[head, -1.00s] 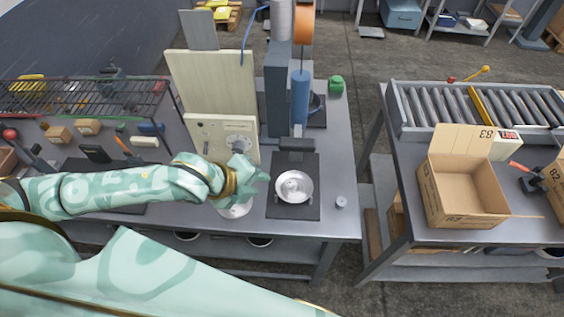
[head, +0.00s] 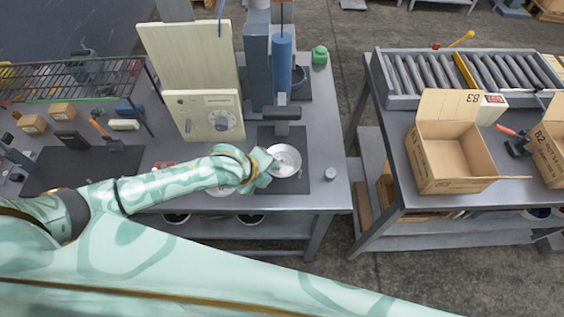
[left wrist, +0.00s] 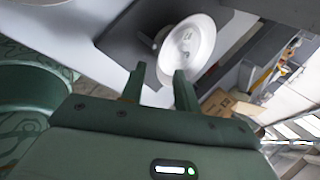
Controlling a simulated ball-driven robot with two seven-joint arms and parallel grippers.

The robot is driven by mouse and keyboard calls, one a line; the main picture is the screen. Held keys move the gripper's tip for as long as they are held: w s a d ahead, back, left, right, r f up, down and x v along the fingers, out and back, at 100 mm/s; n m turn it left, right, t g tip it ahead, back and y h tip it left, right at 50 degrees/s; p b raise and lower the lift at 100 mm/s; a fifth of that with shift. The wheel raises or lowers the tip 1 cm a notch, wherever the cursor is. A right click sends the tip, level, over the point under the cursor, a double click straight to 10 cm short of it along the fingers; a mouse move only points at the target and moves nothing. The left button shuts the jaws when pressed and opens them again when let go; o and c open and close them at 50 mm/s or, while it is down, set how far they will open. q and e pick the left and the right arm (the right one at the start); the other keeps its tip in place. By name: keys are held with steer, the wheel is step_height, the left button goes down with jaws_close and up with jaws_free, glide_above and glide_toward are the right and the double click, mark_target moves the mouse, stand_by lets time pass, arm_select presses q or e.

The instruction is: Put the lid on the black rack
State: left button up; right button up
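A round silver-white dish (head: 286,160), a pan or its lid, sits on a dark mat on the workbench. In the left wrist view the dish (left wrist: 188,48) lies just beyond my fingertips. A second pale round thing (head: 222,191) lies near the bench's front edge, mostly hidden under my left arm; I cannot tell which is the lid. My left gripper (head: 266,168) is at the left rim of the dish. Its fingers (left wrist: 160,82) are apart with nothing between them. The black wire rack (head: 75,73) stands at the bench's left. My right gripper is not in view.
A cream control box (head: 204,116) and a press-like machine (head: 260,70) stand behind the dish. A small metal knob (head: 330,174) is to its right. An open cardboard box (head: 450,155) and a roller conveyor (head: 470,75) are on the right table, across a floor gap.

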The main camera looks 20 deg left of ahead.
arm_select(q)
steer(key=shift+x, duration=0.85)
steer(key=shift+r, duration=0.1)
jaws_close()
